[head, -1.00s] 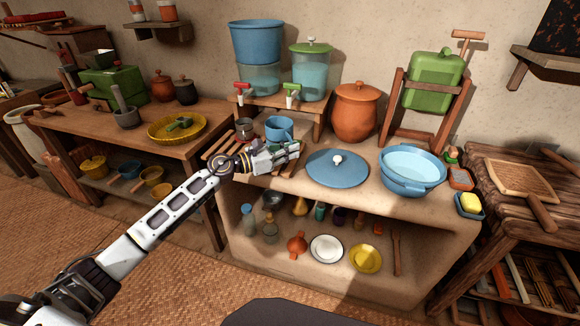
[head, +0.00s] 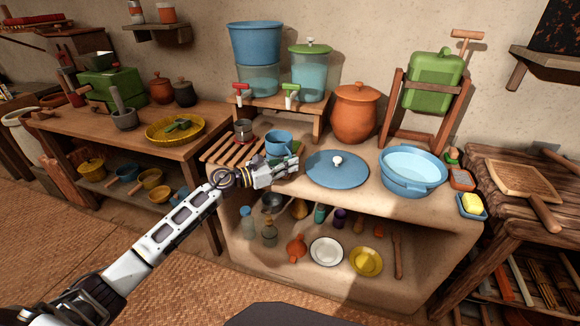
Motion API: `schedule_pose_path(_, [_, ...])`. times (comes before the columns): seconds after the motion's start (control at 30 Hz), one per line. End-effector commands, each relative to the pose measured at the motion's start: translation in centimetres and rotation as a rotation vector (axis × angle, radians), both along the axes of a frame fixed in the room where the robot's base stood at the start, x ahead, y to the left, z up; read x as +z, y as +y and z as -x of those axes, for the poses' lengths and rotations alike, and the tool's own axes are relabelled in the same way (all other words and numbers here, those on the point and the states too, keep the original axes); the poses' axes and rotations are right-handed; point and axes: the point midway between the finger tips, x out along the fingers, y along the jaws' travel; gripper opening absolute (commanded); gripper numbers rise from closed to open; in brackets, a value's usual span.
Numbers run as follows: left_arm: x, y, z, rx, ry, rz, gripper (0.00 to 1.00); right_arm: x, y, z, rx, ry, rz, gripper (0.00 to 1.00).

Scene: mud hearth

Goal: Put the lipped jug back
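A blue jug (head: 278,143) with a side handle stands out above the slatted wooden rack on the hearth counter. I take it for the lipped jug; its lip is too small to make out. My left gripper (head: 289,172) is at the jug's lower front, its fingers pointing right, and hides the jug's base. The jug is upright and has moved together with the gripper, so the fingers appear shut on it. The contact itself is hidden, and I cannot tell whether the base touches anything. My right gripper is not in view.
A small grey pot (head: 243,130) stands at the rack's back. The slatted rack (head: 222,149) is partly bare. A blue lid (head: 337,170) lies close to the right of my gripper, with a blue basin (head: 412,171) beyond. The dispenser stand (head: 312,128) rises behind.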

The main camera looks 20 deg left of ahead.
Motion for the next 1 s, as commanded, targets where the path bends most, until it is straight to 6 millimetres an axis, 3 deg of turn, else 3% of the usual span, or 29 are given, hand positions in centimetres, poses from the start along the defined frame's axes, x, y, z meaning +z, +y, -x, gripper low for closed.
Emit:
schedule_pose_path(0.5, [-0.27,0.03,-0.01,0.000,-0.001,0.000,0.00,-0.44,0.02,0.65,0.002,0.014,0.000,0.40])
schedule_pose_path(0.7, [-0.26,0.02,0.00,0.000,0.000,0.000,0.27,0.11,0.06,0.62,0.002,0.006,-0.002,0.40])
schedule_pose_path(1.0, [-0.26,0.02,0.00,0.000,0.000,0.000,0.27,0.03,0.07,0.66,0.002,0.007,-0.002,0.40])
